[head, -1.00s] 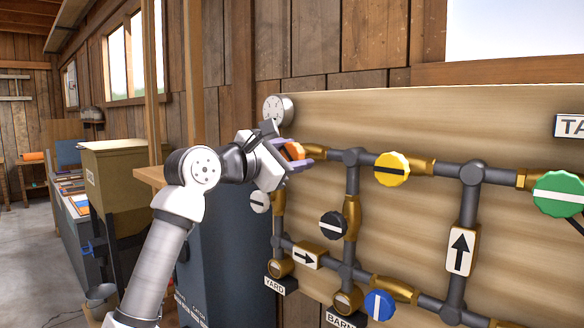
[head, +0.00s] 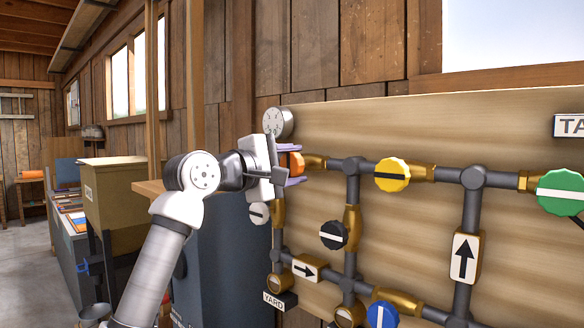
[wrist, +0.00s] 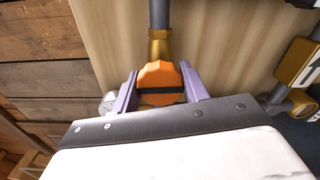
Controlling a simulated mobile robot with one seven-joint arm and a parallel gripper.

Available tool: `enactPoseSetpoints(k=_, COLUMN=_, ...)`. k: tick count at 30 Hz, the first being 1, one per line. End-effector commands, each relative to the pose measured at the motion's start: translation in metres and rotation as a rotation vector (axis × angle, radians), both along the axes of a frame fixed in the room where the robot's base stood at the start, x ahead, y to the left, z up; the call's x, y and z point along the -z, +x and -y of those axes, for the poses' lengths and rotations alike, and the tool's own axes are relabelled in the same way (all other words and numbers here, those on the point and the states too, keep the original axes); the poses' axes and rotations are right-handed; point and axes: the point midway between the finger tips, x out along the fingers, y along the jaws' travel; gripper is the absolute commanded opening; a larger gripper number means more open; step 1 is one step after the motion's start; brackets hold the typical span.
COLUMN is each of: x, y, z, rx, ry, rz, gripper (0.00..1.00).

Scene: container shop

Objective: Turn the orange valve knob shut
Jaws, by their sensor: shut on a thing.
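The orange valve knob (head: 298,162) is at the upper left of the pipe board, mostly hidden by my gripper in the head view. In the wrist view the orange knob (wrist: 159,75) sits between my two purple fingers, with a dark stripe across it. A brass fitting (wrist: 159,48) and grey pipe run straight away from it, and the stripe lies across that pipe's line. My gripper (head: 293,164) is shut on the knob, one finger on each side.
Yellow (head: 391,174), black (head: 333,235), blue (head: 382,315) and green (head: 561,193) knobs are on the same wooden board (head: 430,125). A round gauge (head: 279,121) sits just above my gripper. A grey knob (head: 259,212) is below it. A dark blue cabinet (head: 225,265) stands beneath.

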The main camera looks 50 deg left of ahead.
Motion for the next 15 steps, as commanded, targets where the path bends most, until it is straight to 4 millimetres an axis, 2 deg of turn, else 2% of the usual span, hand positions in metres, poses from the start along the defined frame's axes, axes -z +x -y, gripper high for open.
enactPoseSetpoints(k=15, x=-0.0002, y=0.0000, z=0.0005, rx=0.000, ry=0.039, rz=-0.004, gripper=0.22)
